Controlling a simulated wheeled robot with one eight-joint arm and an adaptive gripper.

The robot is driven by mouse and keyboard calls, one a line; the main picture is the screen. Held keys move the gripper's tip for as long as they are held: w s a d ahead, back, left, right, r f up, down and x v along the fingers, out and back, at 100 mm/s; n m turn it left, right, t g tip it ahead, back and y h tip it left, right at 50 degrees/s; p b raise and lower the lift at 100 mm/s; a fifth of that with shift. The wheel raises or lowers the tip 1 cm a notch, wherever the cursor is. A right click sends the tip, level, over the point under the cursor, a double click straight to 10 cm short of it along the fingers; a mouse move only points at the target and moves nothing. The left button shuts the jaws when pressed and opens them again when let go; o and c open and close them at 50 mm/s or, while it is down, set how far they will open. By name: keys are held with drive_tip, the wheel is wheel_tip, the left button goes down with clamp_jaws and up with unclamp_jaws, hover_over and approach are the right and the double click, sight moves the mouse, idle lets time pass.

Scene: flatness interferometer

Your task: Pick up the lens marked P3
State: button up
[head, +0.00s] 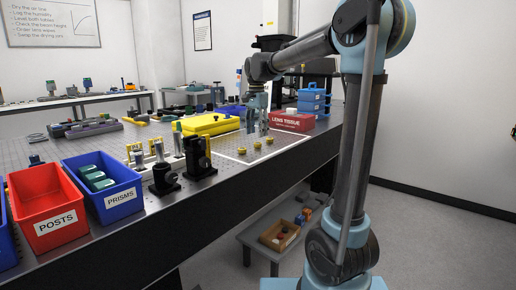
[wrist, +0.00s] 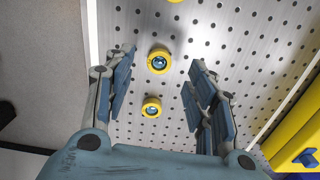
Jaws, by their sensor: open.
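Three small round lenses in yellow mounts lie in a row on the perforated metal table: a left one (head: 242,151), a middle one (head: 257,145) and a right one (head: 269,140). No P3 marking is readable on any of them. My gripper (head: 257,131) hangs above the row, fingers pointing down, open and empty. In the wrist view, one lens (wrist: 159,61) shows between the open fingertips (wrist: 163,60). Another lens (wrist: 151,106) lies nearer the palm, also between the fingers. A third yellow mount (wrist: 175,1) is cut off at the top edge.
A red lens tissue box (head: 291,122) and blue stacked cases (head: 313,103) stand right of my gripper. A yellow case (head: 211,124) lies behind left. Dark post mounts (head: 196,156) and a blue prisms bin (head: 123,200) stand at left. White lines border the lens area.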

sight(258, 143)
drive_tip(key=shift+w+d+f, duration=0.15)
drive_tip(key=shift+f, duration=1.15)
drive_tip(key=shift+w+d+f, duration=0.1)
drive_tip(key=shift+w+f, duration=0.05)
drive_tip(key=shift+f, duration=1.15)
drive_tip(key=shift+c, duration=0.2)
drive_tip(key=c, duration=1)
